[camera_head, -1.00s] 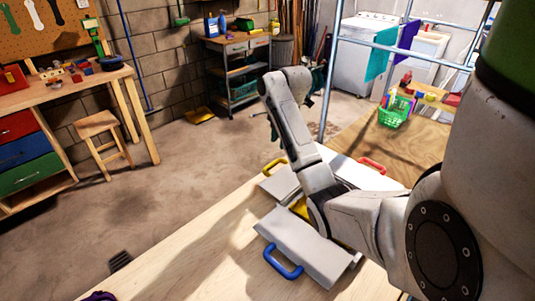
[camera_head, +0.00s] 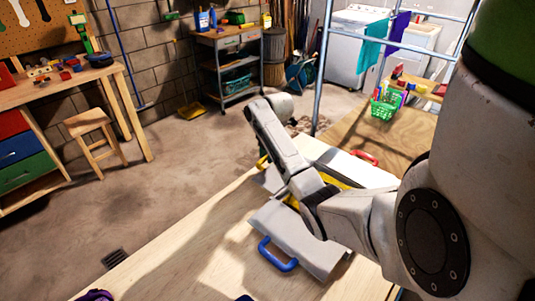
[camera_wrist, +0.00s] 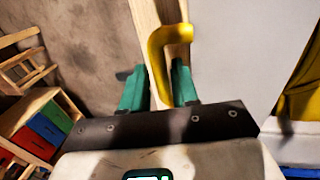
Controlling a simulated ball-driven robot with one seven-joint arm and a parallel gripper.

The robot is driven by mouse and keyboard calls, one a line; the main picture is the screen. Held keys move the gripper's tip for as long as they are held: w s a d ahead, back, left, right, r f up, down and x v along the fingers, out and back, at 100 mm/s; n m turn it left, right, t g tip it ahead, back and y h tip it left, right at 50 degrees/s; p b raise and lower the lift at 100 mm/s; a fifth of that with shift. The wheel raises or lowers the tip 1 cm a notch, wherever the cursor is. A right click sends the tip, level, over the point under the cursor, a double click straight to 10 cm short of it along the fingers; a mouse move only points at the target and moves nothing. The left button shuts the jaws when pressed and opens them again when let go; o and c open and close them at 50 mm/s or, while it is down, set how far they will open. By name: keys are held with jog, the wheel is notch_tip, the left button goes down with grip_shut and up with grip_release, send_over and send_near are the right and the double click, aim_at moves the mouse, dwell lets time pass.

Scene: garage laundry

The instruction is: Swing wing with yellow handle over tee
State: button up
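The folding board lies on the light wooden table, with a grey wing with a blue handle (camera_head: 298,238) at its near side. The wing with the yellow handle (camera_head: 268,182) is at the far left, mostly behind my arm. Its yellow handle (camera_head: 262,162) also shows large in the wrist view (camera_wrist: 158,55). The yellow tee (camera_head: 337,179) lies on the board, partly hidden by my arm. A red handle (camera_head: 364,157) is at the far right. My gripper (camera_wrist: 161,75) has teal fingers, open, one on each side of the yellow handle; its tips are hidden in the head view.
The table's left edge runs past the yellow-handled wing, with open concrete floor beyond. A green basket (camera_head: 385,105) stands at the back right, near a metal rack (camera_head: 320,75). A workbench and a wooden stool (camera_head: 92,135) stand at the left.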

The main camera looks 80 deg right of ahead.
grip_shut()
dwell(0.3)
jog(key=shift+r, duration=0.1)
